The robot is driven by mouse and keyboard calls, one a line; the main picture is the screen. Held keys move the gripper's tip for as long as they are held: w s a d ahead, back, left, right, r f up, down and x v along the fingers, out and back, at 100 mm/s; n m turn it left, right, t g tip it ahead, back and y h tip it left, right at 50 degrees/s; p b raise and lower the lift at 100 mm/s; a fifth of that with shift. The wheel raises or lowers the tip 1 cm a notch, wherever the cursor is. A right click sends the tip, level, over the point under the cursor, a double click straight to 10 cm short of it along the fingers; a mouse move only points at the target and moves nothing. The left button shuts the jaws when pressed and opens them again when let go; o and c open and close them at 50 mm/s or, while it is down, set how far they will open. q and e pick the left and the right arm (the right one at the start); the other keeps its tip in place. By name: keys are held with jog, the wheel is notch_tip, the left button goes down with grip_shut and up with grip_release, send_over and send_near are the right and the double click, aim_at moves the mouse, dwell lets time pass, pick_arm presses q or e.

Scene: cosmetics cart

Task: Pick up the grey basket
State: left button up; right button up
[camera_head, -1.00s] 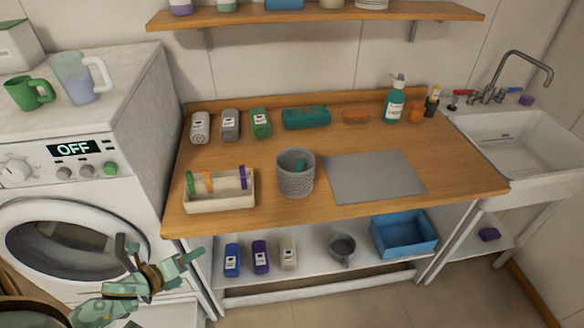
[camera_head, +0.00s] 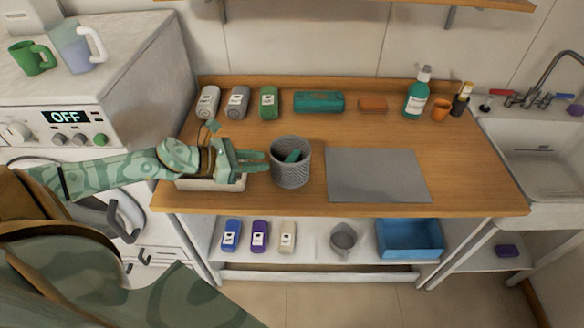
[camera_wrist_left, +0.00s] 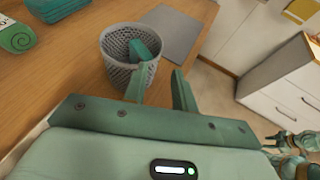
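The grey basket (camera_head: 291,176) is a round mesh-like container standing upright on the wooden worktop, with a teal item (camera_head: 293,156) inside. It also shows in the left wrist view (camera_wrist_left: 117,72). My left gripper (camera_head: 266,162) reaches in from the left, its fingertips close to the basket's left side. In the left wrist view my left gripper (camera_wrist_left: 160,80) has its two fingers apart with nothing held between them. One finger overlaps the basket in that view; contact cannot be told. Part of what seems my right gripper (camera_wrist_left: 287,142) shows at the lower right there, its state unclear.
A grey mat (camera_head: 378,176) lies right of the basket. A cream tray (camera_head: 208,185) is under my left gripper, partly hidden. A blue bin (camera_head: 410,240) sits on the lower shelf.

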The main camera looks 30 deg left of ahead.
aim_at(293, 164)
pick_arm(q)
jog(key=shift+p+x, duration=0.55)
jog(key=shift+x, duration=4.75)
jog(key=shift+s+d+f, duration=0.1)
jog(key=shift+s, duration=0.1)
grip_shut()
